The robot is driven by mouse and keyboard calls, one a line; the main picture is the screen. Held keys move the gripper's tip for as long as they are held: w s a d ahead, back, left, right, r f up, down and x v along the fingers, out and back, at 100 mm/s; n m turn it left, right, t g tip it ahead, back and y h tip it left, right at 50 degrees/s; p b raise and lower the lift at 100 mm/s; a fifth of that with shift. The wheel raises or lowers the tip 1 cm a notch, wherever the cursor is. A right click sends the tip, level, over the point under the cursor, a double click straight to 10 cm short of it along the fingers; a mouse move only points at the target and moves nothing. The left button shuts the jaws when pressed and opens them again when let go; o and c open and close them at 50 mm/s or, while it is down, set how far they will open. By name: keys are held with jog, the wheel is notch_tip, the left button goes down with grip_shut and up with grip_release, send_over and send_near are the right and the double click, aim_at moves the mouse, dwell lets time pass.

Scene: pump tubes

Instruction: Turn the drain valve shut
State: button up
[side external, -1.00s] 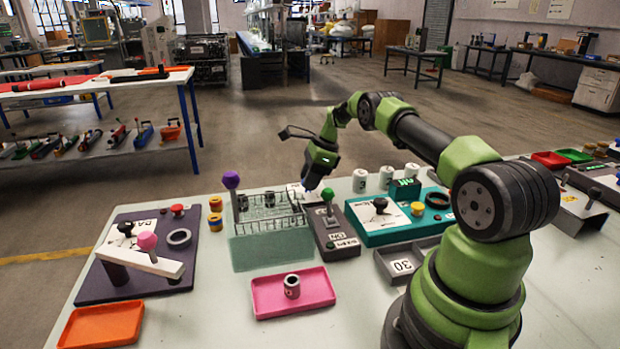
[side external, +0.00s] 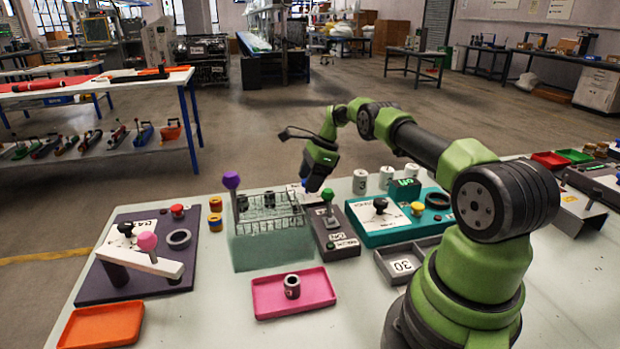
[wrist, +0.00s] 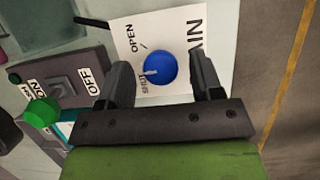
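The drain valve is a blue round knob (wrist: 160,68) on a white card (wrist: 188,25) marked OPEN, SHUT and a partly cut-off word ending in AIN. A pale pointer mark on the knob's left side lies close to the word SHUT. My gripper (wrist: 158,72) is open in the wrist view, with one finger on each side of the knob and a visible gap to each. In the side view my gripper (side external: 312,184) hangs low behind the wire rack; the knob is mostly hidden there.
A green-knobbed lever (side external: 328,195) on a dark switch box (side external: 336,240) stands close to my gripper. A wire rack (side external: 268,222) with a teal tank and a purple-knobbed lever (side external: 231,180) stand to the left. A teal panel (side external: 385,232) lies right.

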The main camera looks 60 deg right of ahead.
jog(key=v, duration=1)
jog(key=s+f+m+t, duration=0.1)
jog(key=s+f+t, duration=0.1)
jog(key=t, duration=0.1)
jog(key=s+f+m+t+y, duration=0.1)
jog(key=s+f+t, duration=0.1)
jog(key=t, duration=0.1)
jog(key=s+f+m+t+y, duration=0.1)
jog(key=s+f+m+t, duration=0.1)
jog(key=t, duration=0.1)
jog(key=shift+d+f, duration=0.1)
jog(key=shift+d, duration=0.2)
jog(key=shift+f, duration=0.1)
jog(key=shift+t, duration=0.3)
jog(key=x, duration=0.9)
jog(key=shift+w+a+f, duration=0.1)
jog(key=shift+w, duration=0.15)
